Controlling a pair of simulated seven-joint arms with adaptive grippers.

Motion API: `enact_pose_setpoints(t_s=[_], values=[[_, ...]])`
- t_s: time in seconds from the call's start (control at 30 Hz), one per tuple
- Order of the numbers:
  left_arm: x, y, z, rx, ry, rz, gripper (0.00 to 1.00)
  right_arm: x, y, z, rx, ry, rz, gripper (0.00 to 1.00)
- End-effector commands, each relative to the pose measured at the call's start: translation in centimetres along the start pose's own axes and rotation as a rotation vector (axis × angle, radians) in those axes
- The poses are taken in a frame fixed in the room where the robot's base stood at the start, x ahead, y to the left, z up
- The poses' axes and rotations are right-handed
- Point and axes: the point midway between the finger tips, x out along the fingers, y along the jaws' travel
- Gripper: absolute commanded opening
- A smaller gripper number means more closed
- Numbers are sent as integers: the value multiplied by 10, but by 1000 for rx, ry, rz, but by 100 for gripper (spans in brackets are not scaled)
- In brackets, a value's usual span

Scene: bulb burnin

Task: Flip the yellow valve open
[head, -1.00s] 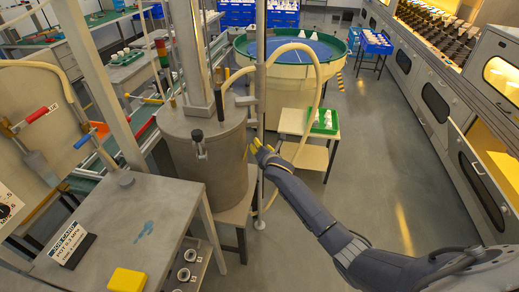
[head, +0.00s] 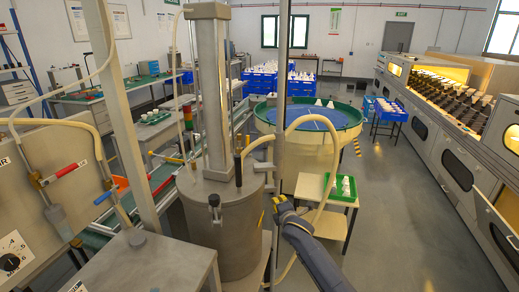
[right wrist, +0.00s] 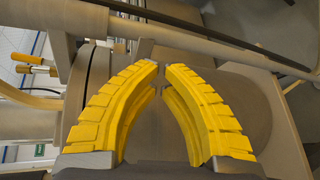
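A small yellow lever (head: 261,219), which may be the yellow valve, shows at the right side of the grey drum (head: 222,235). My right gripper (head: 278,202) is just to its right, with a small gap in the head view. In the right wrist view, the two yellow fingers (right wrist: 162,66) curve in until their tips almost meet. Nothing shows held between them, and a grey rounded surface lies behind. My left gripper is not in view.
A thin upright pole (head: 281,120) and a pale hose (head: 318,150) stand close to my right gripper. A small table with a green tray (head: 329,191) is behind it. A panel with a red-handled valve (head: 66,170) is at the left. The floor at the right is clear.

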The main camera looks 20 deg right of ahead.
Motion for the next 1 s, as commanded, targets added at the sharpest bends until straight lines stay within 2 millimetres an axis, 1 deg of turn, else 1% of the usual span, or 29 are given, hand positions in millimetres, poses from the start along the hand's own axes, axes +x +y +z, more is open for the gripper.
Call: enact_pose_setpoints(t_s=[0.03,0.3,0.73,0.8,1.0], values=[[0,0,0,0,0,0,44,1,10,3,101,1,14,0],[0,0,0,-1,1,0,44,5,58,17,707,33,78,0],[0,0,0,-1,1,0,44,4,131,39,1624,159,142,0],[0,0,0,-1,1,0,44,4,142,40,1780,189,139,0],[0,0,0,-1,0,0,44,4,168,28,2206,264,83,0]])
